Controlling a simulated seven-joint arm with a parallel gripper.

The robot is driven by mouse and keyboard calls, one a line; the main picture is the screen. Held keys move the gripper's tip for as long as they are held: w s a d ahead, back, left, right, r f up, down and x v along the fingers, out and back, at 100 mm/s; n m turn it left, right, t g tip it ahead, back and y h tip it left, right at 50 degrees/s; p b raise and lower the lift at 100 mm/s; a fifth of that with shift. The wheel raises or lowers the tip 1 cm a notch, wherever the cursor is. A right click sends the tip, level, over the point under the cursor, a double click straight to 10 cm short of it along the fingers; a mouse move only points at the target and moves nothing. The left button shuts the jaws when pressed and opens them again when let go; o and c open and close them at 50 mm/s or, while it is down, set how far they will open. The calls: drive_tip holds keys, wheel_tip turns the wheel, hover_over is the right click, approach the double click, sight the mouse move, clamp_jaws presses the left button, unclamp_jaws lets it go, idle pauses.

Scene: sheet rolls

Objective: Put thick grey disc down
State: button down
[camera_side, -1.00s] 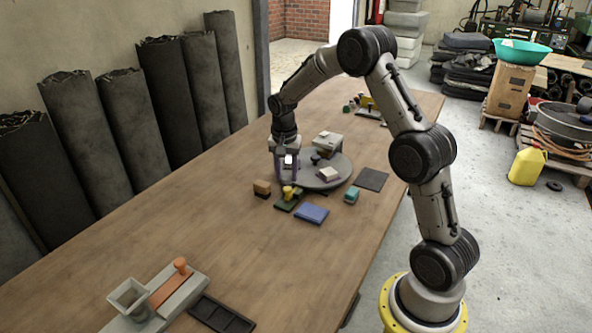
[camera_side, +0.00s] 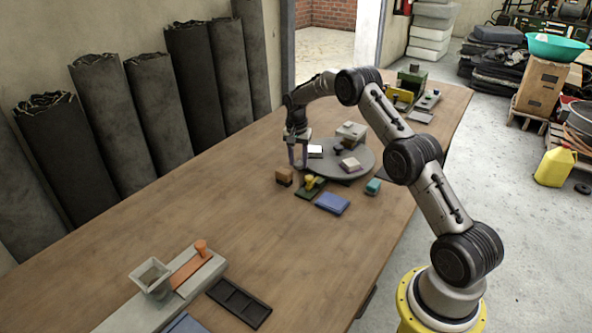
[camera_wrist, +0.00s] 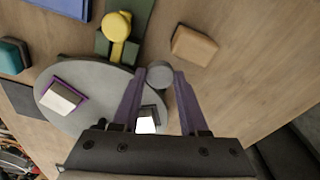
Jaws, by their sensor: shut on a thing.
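The thick grey disc (camera_wrist: 159,74) sits between the tips of my purple-fingered gripper (camera_wrist: 160,84) in the wrist view. My gripper is shut on it. In the side view my gripper (camera_side: 299,160) is at the left edge of a round grey turntable (camera_side: 332,171), and I cannot make out the disc there. In the wrist view the disc appears beside the turntable rim (camera_wrist: 88,122), against bare wood. I cannot tell its height above the table.
A brown block (camera_side: 284,176), a yellow-knobbed green piece (camera_side: 310,187), a blue pad (camera_side: 332,203) and a teal block (camera_side: 373,187) lie near.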

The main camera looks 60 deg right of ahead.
sight(296, 178)
drive_tip(key=shift+w+d+f, duration=0.2)
drive_tip(key=shift+w+f, duration=0.15)
drive_tip(key=shift+f, duration=0.15)
drive_tip(key=shift+w+d+f, duration=0.15)
drive_tip(key=shift+w+f, duration=0.15)
drive_tip(key=shift+f, duration=0.15)
drive_tip(key=shift+w+f, duration=0.1)
drive_tip(key=shift+f, duration=1.5)
drive_tip(key=shift+f, duration=0.1)
drive_tip(key=shift+c, duration=2.2)
unclamp_jaws()
